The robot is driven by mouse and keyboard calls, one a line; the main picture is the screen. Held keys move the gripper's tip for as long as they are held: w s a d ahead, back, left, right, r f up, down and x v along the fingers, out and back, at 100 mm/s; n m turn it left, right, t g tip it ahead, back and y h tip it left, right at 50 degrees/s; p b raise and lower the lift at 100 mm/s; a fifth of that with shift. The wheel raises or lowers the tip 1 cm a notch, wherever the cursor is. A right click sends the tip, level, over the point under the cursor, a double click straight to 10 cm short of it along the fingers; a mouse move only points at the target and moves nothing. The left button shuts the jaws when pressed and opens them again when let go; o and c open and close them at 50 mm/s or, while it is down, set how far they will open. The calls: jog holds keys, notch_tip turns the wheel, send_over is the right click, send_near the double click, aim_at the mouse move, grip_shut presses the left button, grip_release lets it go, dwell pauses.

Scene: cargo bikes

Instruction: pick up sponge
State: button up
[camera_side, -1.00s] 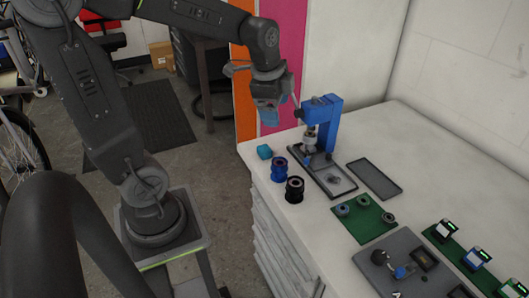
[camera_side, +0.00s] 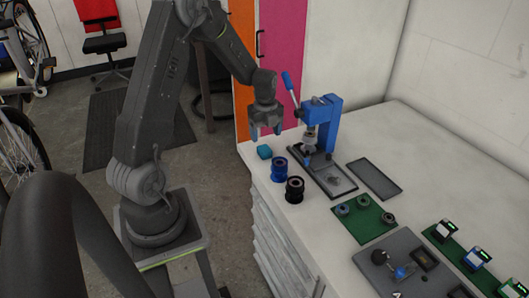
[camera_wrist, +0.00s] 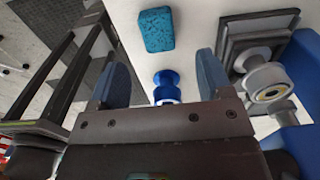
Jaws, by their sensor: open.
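The sponge (camera_side: 264,152) is a small teal block on the white worktop near its left edge. It also shows at the top middle of the wrist view (camera_wrist: 157,30), lying flat beyond my fingertips. My gripper (camera_side: 266,133) is just above the sponge in the side view, pointing down, with its blue fingers apart. In the wrist view the two fingers (camera_wrist: 165,75) are spread with nothing between them touching. The sponge is not touched by either finger.
A blue spool (camera_side: 279,169) and a black spool (camera_side: 294,189) stand close to the sponge. A blue lever press (camera_side: 332,120) stands on a dark tray just right of my gripper. An empty dark tray (camera_side: 375,179) and a green mat (camera_side: 352,226) lie further right.

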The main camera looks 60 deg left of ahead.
aim_at(264, 148)
jog(key=shift+s+a+f, duration=0.1)
jog(key=shift+f, duration=3.45)
jog(key=shift+c, duration=0.2)
jog(key=c, duration=1)
jog(key=shift+s+a+r, duration=0.15)
jog(key=shift+r, duration=2.2)
jog(key=s+a+r, duration=0.1)
jog(key=s+r, duration=0.1)
jog(key=s, duration=0.1)
jog(key=s+a+r, duration=0.2)
jog(key=s, duration=0.1)
jog(key=s+a+r, duration=0.2)
jog(key=s, duration=0.2)
jog(key=shift+a+r, duration=0.2)
jog(key=shift+a, duration=0.05)
